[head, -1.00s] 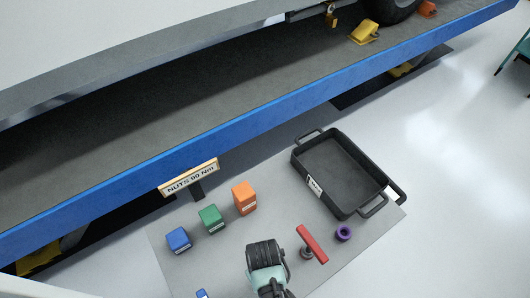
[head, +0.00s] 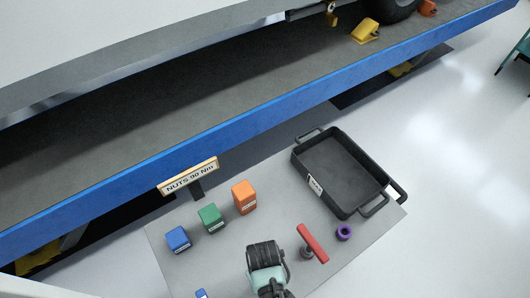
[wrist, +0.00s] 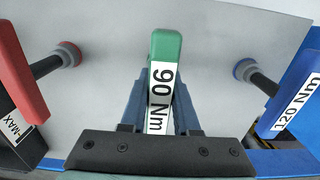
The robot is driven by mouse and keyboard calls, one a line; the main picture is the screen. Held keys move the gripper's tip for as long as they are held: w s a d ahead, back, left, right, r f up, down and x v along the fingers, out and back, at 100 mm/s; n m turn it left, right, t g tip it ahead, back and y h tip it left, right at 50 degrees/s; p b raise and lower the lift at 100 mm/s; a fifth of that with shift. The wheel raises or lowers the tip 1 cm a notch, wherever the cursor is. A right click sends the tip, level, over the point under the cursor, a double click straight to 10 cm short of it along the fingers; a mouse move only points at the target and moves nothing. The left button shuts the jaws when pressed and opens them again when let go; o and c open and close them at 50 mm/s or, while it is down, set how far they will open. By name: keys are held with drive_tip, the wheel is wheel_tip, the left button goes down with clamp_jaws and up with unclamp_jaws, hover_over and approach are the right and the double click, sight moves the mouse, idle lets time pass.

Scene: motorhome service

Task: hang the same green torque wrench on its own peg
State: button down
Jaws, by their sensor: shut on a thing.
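The green torque wrench (wrist: 167,48) shows in the wrist view as an upright green bar with a white "90 Nm" label. My gripper (wrist: 162,92) is shut on it, with a finger on each side. The far end of the wrench lies over a grey surface. Its own peg cannot be seen; the wrench and gripper may cover it. In the head view my arm hides the gripper and the green wrench.
In the wrist view a red wrench (wrist: 24,72) and a blue "120 Nm" wrench (wrist: 292,100) flank mine, each by a dark peg. The head view shows blue (head: 178,239), green (head: 210,218) and orange (head: 244,198) boxes, a black tray (head: 352,208) and a purple ring (head: 344,232).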

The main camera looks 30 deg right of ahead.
drive_tip(key=shift+f+b, duration=0.35)
drive_tip(key=shift+f, duration=0.2)
drive_tip(key=c, duration=0.6)
unclamp_jaws()
drive_tip(key=shift+r, duration=0.1)
wheel_tip(320, 180, up, 13)
drive_tip(key=shift+w+f+b, duration=0.1)
drive_tip(key=shift+w+b, duration=0.05)
drive_tip(key=shift+b, duration=0.2)
